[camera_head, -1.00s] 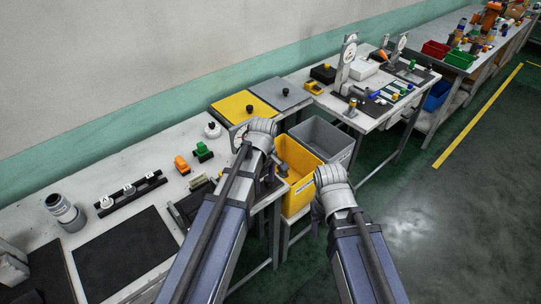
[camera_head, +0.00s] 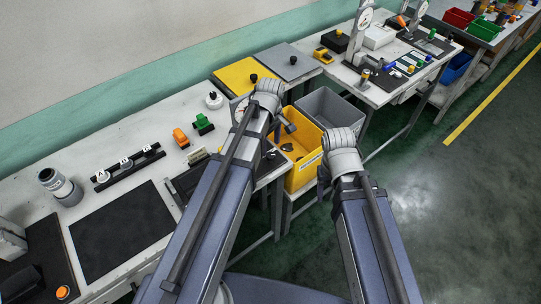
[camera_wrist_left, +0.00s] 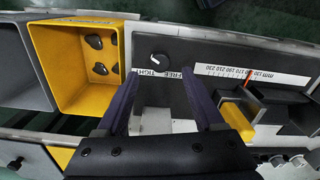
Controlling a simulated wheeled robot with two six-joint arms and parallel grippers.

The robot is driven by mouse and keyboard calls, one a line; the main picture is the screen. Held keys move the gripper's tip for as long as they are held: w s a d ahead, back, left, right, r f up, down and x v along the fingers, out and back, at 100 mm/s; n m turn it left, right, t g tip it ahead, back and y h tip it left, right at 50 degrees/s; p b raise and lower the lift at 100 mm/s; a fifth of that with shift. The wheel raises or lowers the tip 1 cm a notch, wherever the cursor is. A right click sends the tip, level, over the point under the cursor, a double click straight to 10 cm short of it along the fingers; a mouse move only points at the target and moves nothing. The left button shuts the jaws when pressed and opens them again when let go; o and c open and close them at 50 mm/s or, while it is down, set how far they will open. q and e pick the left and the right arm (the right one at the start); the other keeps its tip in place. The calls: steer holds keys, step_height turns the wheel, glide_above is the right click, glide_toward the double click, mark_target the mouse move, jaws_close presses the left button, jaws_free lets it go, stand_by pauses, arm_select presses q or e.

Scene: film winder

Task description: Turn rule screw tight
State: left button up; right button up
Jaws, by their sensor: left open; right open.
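My left gripper (camera_wrist_left: 165,90) is open, with one finger on each side of the knob in the picture; I see no contact.
A yellow bin (camera_head: 308,172) with black parts and a grey bin (camera_head: 340,112) stand beside the workbench. Orange (camera_head: 180,138) and green (camera_head: 203,122) pieces and a black mat (camera_head: 120,235) lie on the bench.

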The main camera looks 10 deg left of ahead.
mark_target(270, 155)
arm_select(q)
step_height(270, 155, down, 5)
steer(key=b, duration=0.4)
steer(key=shift+r, duration=0.1)
jaws_close()
stand_by(0.4)
